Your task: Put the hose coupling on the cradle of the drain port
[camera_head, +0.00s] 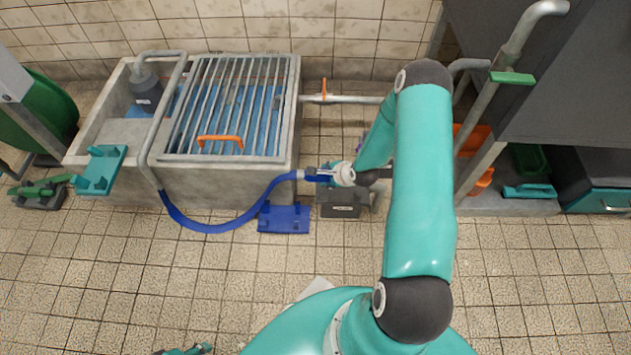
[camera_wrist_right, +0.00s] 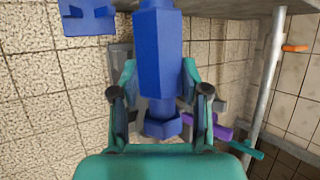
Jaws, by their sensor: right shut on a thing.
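The hose coupling is the blue end piece (camera_head: 318,176) of a blue hose, left of my right wrist in the head view. It fills the upper middle of the right wrist view (camera_wrist_right: 158,50). My right gripper (camera_wrist_right: 160,82) is shut on it, with one finger on each side. In the head view the right gripper (camera_head: 328,175) is mostly hidden behind its wrist. A blue bracket with two prongs (camera_head: 284,219) lies below left of the coupling, apart from it; I cannot tell whether it is the drain port's cradle. A teal part (camera_head: 185,351) at the bottom edge looks like my left gripper.
The blue hose (camera_head: 215,228) sags from the concrete basin (camera_head: 225,185). A teal bracket (camera_head: 98,170) is at the basin's left front. A dark grey block (camera_head: 341,206) stands below the coupling. A purple part (camera_wrist_right: 210,127) and a pipe (camera_wrist_right: 268,75) are near the gripper. The tiled floor is open in front.

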